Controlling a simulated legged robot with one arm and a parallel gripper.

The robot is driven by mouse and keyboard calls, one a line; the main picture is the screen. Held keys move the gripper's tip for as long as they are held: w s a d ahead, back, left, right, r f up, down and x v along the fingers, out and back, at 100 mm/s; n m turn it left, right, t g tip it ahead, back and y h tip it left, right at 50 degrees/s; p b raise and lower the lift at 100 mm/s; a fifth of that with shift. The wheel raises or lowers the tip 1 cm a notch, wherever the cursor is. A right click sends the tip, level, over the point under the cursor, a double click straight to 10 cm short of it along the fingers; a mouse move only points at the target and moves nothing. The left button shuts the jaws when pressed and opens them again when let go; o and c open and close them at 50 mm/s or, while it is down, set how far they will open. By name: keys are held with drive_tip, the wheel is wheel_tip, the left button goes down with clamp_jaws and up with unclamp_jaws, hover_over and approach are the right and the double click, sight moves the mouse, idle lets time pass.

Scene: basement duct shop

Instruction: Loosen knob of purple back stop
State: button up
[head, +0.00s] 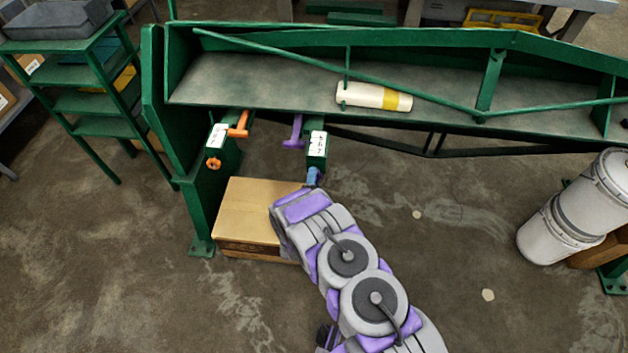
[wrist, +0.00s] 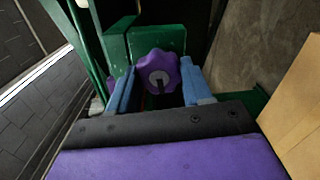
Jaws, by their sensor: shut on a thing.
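The purple back stop (head: 295,132) hangs under the front edge of a green machine, beside a green block with a white number label. Its purple lobed knob (wrist: 157,74) shows in the wrist view, with a grey centre. My gripper (wrist: 152,88) has blue fingers, one on each side of the knob, shut on it. In the head view my gripper (head: 314,177) sits just below the labelled block, and my wrist hides the knob there.
An orange back stop (head: 238,130) with an orange knob (head: 214,163) is to the left. A cardboard box (head: 255,211) stands on the floor beneath. A white cylinder with a yellow band (head: 374,97) lies on the green machine (head: 260,82).

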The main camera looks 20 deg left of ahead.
drive_tip(key=shift+s+a+f+n+b, duration=0.15)
drive_tip(key=shift+n+b, duration=0.15)
drive_tip(key=shift+n, duration=0.85)
drive_tip(key=shift+f+n+b, duration=0.15)
drive_tip(key=shift+n+b, duration=0.15)
drive_tip(key=shift+n, duration=0.85)
drive_tip(key=o, duration=1)
drive_tip(key=shift+a, duration=0.1)
drive_tip(key=p+v, duration=0.3)
drive_tip(key=v, duration=1.4)
drive_tip(key=shift+d+p, duration=0.2)
drive_tip(key=shift+p, duration=0.15)
